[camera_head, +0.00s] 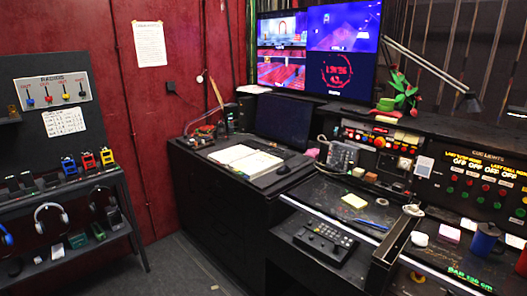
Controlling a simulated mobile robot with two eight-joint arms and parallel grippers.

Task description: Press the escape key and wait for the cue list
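A dark screen (284,120) stands on the desk behind an open book, and no cue list shows on it. A black keypad (326,240) with small pale buttons lies on the lower desk surface in front. It is too small to tell whether one of its keys is the escape key. I make out no labelled escape key elsewhere. Neither my left nor my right gripper is in view.
A lit monitor (345,40) with several pictures hangs above the desk. A cue light panel (480,180) stands at the right, with a blue mug (484,239) before it. A shelf (75,200) with headphones and radios is at the left. Grey floor (180,268) is open between.

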